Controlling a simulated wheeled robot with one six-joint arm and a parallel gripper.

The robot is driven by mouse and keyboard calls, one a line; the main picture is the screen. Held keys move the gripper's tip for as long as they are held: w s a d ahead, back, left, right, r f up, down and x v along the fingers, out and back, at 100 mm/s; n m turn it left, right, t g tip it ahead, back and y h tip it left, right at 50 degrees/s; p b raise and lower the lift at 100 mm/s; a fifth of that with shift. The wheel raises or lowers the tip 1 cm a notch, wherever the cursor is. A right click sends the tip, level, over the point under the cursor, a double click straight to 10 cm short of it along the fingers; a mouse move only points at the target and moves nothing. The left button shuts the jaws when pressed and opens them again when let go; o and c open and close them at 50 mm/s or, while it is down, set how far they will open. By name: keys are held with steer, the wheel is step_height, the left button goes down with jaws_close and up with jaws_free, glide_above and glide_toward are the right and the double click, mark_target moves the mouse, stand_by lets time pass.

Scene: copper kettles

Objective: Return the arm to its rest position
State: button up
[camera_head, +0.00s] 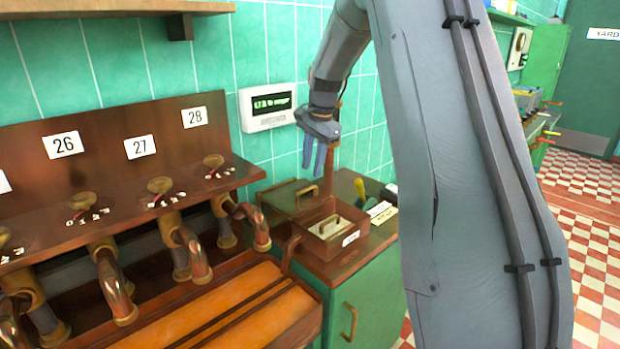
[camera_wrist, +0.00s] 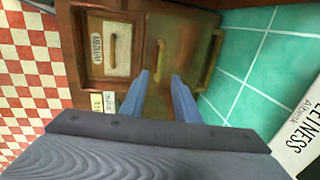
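My arm reaches from the right of the head view across to the back left. My gripper (camera_head: 314,166) points down above the green cabinet's wooden top. Its two blue fingers also show in the wrist view (camera_wrist: 162,90), apart, with nothing visible between them. Below it is a wooden box (camera_head: 322,248) with a light compartment and a white label. A flat panel with a handle (camera_head: 283,196) lies beside the box at the back left. In the wrist view the box (camera_wrist: 82,50) is left of the fingers. The fingertips look clear of the box and panel.
A wall display (camera_head: 267,106) hangs close behind my gripper. Copper taps (camera_head: 180,245) under plates numbered 26 to 28 stand at left. Checkered floor (camera_head: 597,250) is open at right.

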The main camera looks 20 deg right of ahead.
steer(key=shift+s+r, duration=0.15)
steer(key=shift+r, duration=0.45)
steer(key=s+a+f+n, duration=0.3)
steer(key=s+a+n, duration=0.1)
steer(key=s, duration=0.7)
steer(key=s+a+f+n, duration=0.4)
steer(key=s+a+n, duration=0.1)
steer(key=s, duration=0.6)
steer(key=s+a+f+n+g, duration=0.1)
steer(key=s+a+f+n, duration=0.3)
steer(key=s, duration=0.7)
steer(key=shift+a+n+h, duration=0.25)
steer(key=shift+n+h, duration=0.15)
steer(key=shift+n, duration=0.1)
steer(key=shift+s+f, duration=0.1)
